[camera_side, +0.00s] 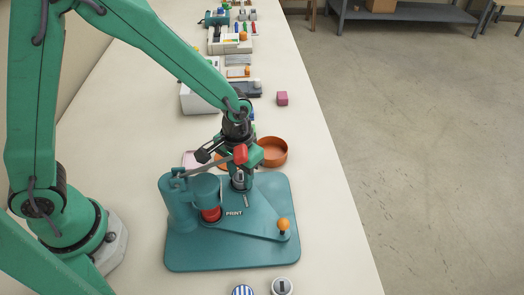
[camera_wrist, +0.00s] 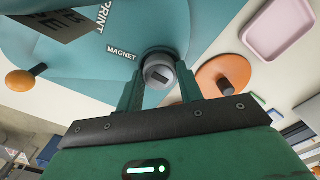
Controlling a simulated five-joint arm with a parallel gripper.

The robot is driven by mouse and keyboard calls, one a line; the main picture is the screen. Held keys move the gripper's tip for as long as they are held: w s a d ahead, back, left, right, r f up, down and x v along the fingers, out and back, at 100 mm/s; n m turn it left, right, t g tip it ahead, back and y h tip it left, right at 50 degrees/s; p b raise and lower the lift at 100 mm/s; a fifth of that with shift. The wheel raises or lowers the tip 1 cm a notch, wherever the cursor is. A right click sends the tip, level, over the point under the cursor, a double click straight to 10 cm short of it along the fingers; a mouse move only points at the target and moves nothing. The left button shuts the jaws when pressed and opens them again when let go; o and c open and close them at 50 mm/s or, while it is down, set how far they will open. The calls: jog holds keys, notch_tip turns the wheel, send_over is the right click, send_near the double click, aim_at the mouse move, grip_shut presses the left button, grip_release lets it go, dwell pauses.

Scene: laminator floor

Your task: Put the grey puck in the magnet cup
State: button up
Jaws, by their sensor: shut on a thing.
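The grey puck (camera_wrist: 159,72), round with a dark raised bar, is between my gripper's fingertips (camera_wrist: 160,80) in the wrist view, and the fingers are shut on it. It is at the magnet cup (camera_wrist: 152,52), beside the word MAGNET on the teal press; I cannot tell whether it is seated in the cup or just above it. In the side view my gripper (camera_side: 240,168) points down over the back of the press base (camera_side: 188,252), and the puck (camera_side: 238,179) shows below it. The cup is mostly hidden there.
An orange dish (camera_side: 273,151) stands behind the press. A pink tray (camera_wrist: 280,27) and an orange round piece (camera_wrist: 212,78) are close by. The press has an orange-knobbed lever (camera_side: 284,225). Two round pieces, one blue-striped (camera_side: 243,290) and one pale (camera_side: 282,286), lie in front.

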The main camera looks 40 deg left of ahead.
aim_at(240, 177)
jog(key=o, duration=1)
jog(key=shift+f, duration=0.1)
notch_tip(240, 177, up, 12)
jog(key=shift+r, duration=0.2)
jog(key=shift+a, duration=0.1)
dwell(0.4)
jog(key=shift+s+a+r+t, duration=0.95)
jog(key=shift+s+a+r, duration=0.65)
jog(key=shift+s+a, duration=0.6)
jog(key=shift+s+a+r+t, duration=0.9)
jog(key=shift+s+a+r, duration=0.85)
jog(key=shift+a, duration=0.75)
jog(key=shift+s+a+r+t, duration=0.95)
jog(key=shift+s+a+r, duration=0.5)
jog(key=shift+s+a, duration=0.8)
jog(key=shift+w+a, duration=0.1)
